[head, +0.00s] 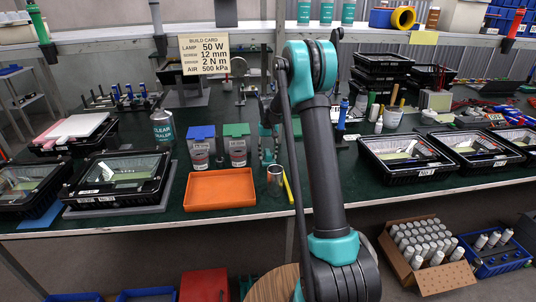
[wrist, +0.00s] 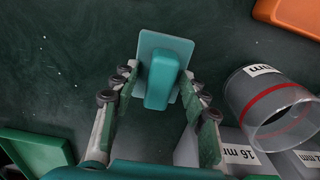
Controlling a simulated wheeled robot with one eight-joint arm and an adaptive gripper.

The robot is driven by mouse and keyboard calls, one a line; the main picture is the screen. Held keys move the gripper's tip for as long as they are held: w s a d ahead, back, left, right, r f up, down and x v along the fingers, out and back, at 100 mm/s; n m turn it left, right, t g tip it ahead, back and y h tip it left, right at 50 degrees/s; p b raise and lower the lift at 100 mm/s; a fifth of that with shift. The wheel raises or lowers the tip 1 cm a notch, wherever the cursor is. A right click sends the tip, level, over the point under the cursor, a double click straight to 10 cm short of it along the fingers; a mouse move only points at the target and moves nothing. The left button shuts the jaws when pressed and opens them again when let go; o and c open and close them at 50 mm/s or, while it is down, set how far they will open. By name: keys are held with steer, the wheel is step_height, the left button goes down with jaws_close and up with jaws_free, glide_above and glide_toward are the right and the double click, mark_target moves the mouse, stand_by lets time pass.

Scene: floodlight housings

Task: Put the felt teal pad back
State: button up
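The teal pad (wrist: 163,80) is in the upper middle of the wrist view, a teal block on a flat, paler teal plate (wrist: 150,43). My gripper (wrist: 161,78) has one finger on each side of the block. Narrow gaps seem to show between fingers and block, so it looks open around it; contact at the right fingertip is hard to judge. In the head view my gripper (head: 268,142) is over the dark green table, partly behind my arm, and the pad cannot be made out there.
A clear cylinder with a red band (wrist: 268,103) stands close right of my gripper. Grey bins marked 16 mm (wrist: 238,152) and a green lid (wrist: 38,150) are nearby. An orange tray (head: 219,201) lies at the table's front. Lidded black crates (head: 408,180) stand right.

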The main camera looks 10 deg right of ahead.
mark_target(268, 152)
step_height(268, 152, up, 12)
steer(key=shift+r, duration=0.15)
stand_by(0.5)
